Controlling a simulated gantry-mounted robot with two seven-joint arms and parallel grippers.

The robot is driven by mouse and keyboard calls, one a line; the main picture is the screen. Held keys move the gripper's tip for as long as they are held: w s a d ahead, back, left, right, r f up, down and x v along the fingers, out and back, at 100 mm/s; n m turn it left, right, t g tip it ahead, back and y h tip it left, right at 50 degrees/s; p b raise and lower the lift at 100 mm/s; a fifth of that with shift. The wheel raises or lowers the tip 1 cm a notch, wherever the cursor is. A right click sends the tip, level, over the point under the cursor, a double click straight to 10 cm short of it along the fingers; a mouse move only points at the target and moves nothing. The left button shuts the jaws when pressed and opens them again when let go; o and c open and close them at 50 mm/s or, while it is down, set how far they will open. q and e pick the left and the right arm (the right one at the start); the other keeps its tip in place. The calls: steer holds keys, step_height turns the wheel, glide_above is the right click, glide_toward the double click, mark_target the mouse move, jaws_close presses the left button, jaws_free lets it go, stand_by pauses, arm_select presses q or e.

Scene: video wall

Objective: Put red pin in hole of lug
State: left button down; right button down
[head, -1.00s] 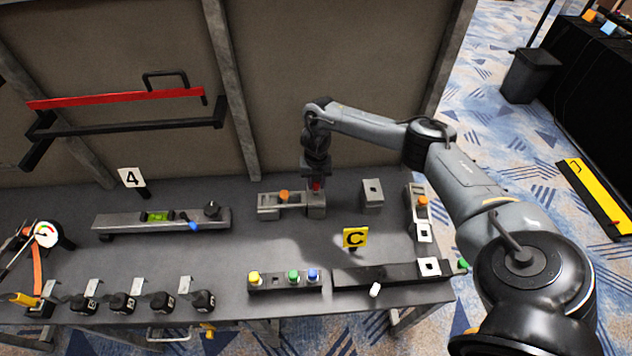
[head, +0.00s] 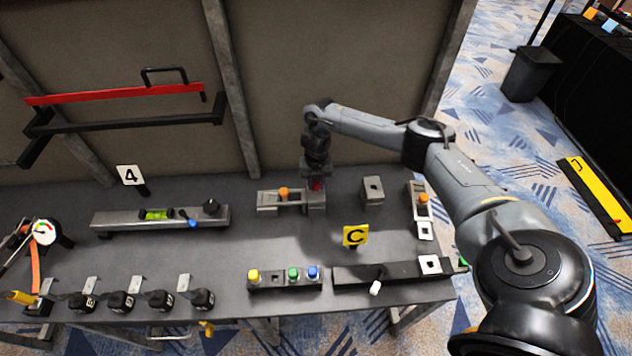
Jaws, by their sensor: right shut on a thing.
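The red pin (head: 316,185) is held in my right gripper (head: 316,183), which points down at the back middle of the bench. Only a small red part shows between the jaws. It is right above a grey metal block (head: 316,200) at the right end of a bracket fixture (head: 268,200) with an orange knob. The pin's lower end and any hole under it are hidden, so I cannot tell how deep it sits. A separate grey lug with a dark square hole (head: 372,190) stands to the right, apart from the gripper. My left gripper is not in view.
A yellow C sign (head: 355,236) stands in front of the gripper. A second orange-knobbed fixture (head: 421,205) is at the right edge. A level rail (head: 160,218) lies left. Coloured buttons (head: 293,274) line the front. The wall (head: 330,90) rises close behind.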

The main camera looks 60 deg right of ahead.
steer(key=c, duration=0.8)
jaws_free()
steer(key=shift+o, duration=0.5)
steer(key=o, duration=0.4)
steer(key=shift+r, duration=0.1)
steer(key=shift+r+p, duration=0.4)
steer(key=shift+p, duration=0.1)
steer(key=shift+r+p, duration=2.8)
steer(key=shift+r, duration=0.25)
